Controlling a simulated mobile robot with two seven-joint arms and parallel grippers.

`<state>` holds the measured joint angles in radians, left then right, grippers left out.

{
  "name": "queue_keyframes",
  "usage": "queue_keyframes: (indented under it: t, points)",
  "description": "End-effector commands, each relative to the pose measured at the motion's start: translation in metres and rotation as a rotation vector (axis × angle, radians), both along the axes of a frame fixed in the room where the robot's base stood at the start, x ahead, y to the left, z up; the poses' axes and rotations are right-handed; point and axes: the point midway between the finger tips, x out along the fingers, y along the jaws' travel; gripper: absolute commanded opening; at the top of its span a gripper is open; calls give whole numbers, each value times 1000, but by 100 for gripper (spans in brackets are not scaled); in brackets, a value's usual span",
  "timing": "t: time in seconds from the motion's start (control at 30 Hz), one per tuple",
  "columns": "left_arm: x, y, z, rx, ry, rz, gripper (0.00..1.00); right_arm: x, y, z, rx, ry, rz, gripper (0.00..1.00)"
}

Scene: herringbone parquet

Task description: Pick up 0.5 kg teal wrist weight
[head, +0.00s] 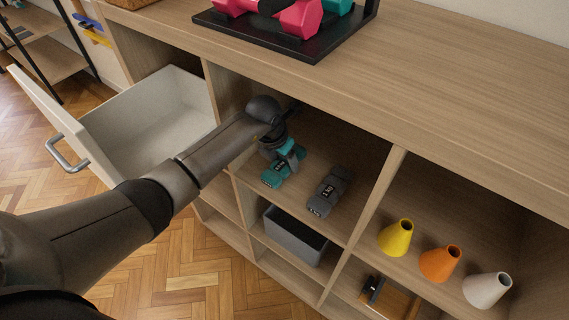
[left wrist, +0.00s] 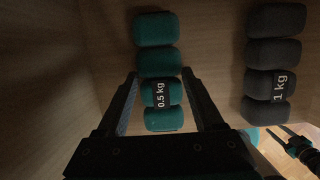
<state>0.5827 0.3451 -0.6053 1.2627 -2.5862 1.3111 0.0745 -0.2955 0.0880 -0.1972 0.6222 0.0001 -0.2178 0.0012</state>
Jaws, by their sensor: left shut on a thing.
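The teal wrist weight (left wrist: 158,60), marked 0.5 kg, lies on the upper shelf of the middle bay. It is a row of rounded teal segments with a dark label band. It also shows in the head view (head: 279,173). My left gripper (left wrist: 162,90) has reached into the bay from the left. Its fingers stand on both sides of the labelled part and are shut on it. The weight appears to be still on or very near the shelf. A small dark gripper-like shape, probably my right gripper (left wrist: 290,142), shows at the lower right of the wrist view; its jaws are unclear.
A grey 1 kg weight (head: 328,192) lies just right of the teal one. A shelf divider (head: 376,195) separates it from yellow (head: 396,238), orange (head: 440,263) and white (head: 487,289) cones. An open drawer (head: 150,125) juts out at left. A grey bin (head: 293,241) sits below.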

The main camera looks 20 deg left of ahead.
Motion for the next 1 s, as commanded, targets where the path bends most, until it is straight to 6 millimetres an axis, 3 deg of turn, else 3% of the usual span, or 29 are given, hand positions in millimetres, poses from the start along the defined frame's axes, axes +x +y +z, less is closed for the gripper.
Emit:
queue_keyframes:
  t: [0.13,0.67,0.83,0.97,1.0]
  points:
    - [0,0,0,0,1,0,0,0,4,0,5,0,-1,50]
    - [1,0,4,0,-4,0,0,0,8,1,10,1,-1,50]
    - [2,0,18,1,-7,-2,0,0,6,5,8,2,1,50]
    - [2,1,42,2,-9,-2,0,-1,6,13,7,4,2,50]
    - [-6,2,38,2,-2,-1,0,-2,6,14,8,5,2,50]
